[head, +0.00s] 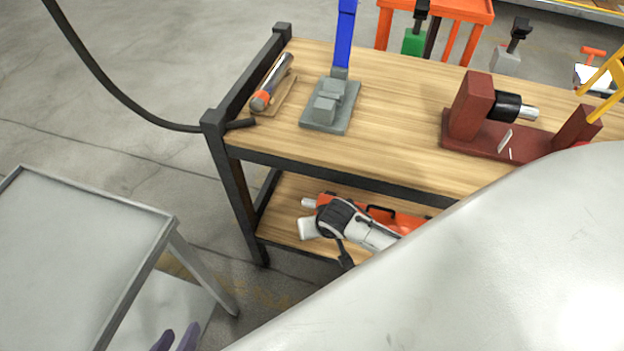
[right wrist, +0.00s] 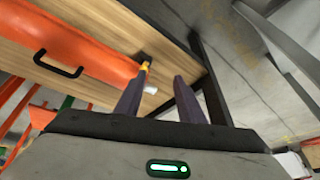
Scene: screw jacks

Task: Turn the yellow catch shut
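A long orange case (right wrist: 85,52) with a black handle (right wrist: 58,64) fills the upper left of the right wrist view. A small yellow piece (right wrist: 146,65), apparently the catch, shows at the case's right end, partly hidden behind a finger. My right gripper (right wrist: 163,97) is open, one finger close to the yellow piece; I cannot tell whether they touch. In the head view the orange case (head: 404,220) lies on the lower shelf, partly covered by a white and black form, probably my right wrist. My left gripper (head: 176,340) is open and empty at the bottom edge.
A workbench (head: 395,110) holds a grey block with a blue lever (head: 345,35), a dark red vise-like fixture (head: 480,120) and a silver and orange cylinder (head: 272,85). A grey cart (head: 75,265) stands at left. Bare floor lies between cart and bench.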

